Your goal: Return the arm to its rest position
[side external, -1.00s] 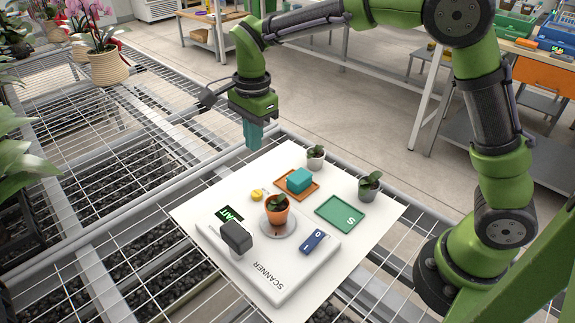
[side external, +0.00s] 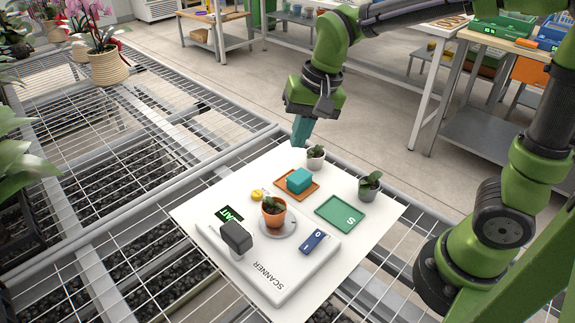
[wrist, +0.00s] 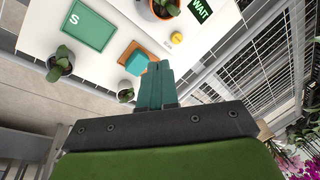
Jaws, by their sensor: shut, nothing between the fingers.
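My gripper (side external: 301,140) is shut and empty, with its teal fingers pointing down above the back edge of the white board (side external: 190,212). In the side view it is just behind and above the small plant in a white pot (side external: 315,161); I cannot tell the exact gap. The wrist view shows the closed fingers (wrist: 157,72) side by side, partly covering the orange tray and teal block. A plant in a terracotta pot (side external: 273,217) stands upright on the round plate of the scanner (side external: 278,268). My arm reaches in from the upper right.
The teal block (side external: 299,181) sits on the orange tray (side external: 283,187). A green "S" tray (side external: 340,213), a plant in a grey pot (side external: 368,190), a yellow button (side external: 257,195), a blue switch (side external: 314,241) and a dark scanner head (side external: 236,237) are on or beside the scanner. Mesh benches surround the board.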

